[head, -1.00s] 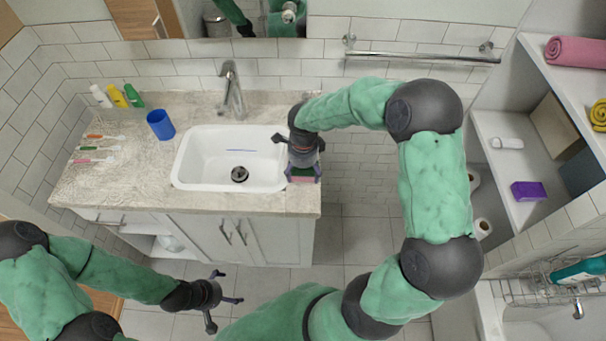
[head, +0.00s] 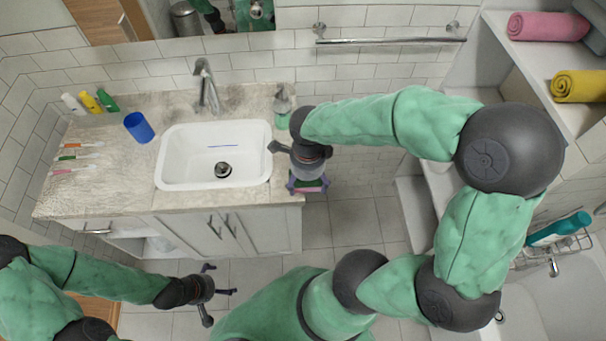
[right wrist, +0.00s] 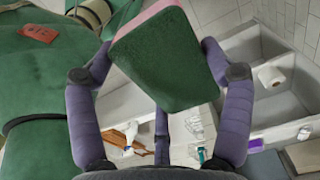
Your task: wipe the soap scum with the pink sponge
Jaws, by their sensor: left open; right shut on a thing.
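The pink sponge (head: 312,183) has a dark green scrubbing side. My right gripper (head: 308,184) is shut on it, just beyond the right edge of the counter. In the right wrist view, the sponge (right wrist: 165,62) sits between the purple fingers, with its green face toward the camera and a pink edge at the top. A thin blue mark (head: 223,147) lies inside the white sink (head: 180,180); I cannot tell whether it is the soap scum. My left gripper (head: 219,292) is open and empty, low in front of the cabinet.
A faucet (head: 207,88) stands behind the sink, with a green soap bottle (head: 282,107) to its right. A blue cup (head: 139,127), several small bottles and toothbrushes are on the left counter. A towel bar (head: 390,41) is on the wall. Shelves with rolled towels (head: 548,27) stand right.

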